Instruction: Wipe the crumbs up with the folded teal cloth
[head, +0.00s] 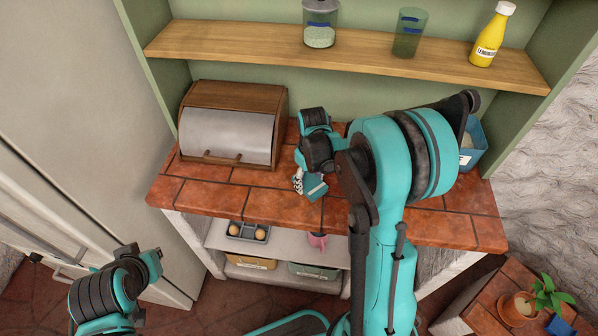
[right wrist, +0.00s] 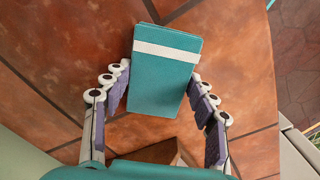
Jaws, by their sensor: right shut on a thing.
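The folded teal cloth (right wrist: 163,85) has a white stripe near one end. In the right wrist view it lies between the two fingers of my right gripper (right wrist: 159,78), which is shut on it. In the head view the cloth (head: 315,188) is at the middle of the tiled counter, beside the visible finger of my right gripper (head: 303,184). I cannot tell whether it touches the tiles. I can make out no crumbs in either view; my right arm hides part of the counter. Only part of my left arm shows, at the lower left; its fingers do not show.
A wooden bread box (head: 231,125) stands on the counter's left. A blue container (head: 472,150) stands at the right, partly behind my arm. A shelf (head: 255,45) above holds a jar, a glass and a yellow bottle. Bare tiles (head: 205,195) lie along the front left edge.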

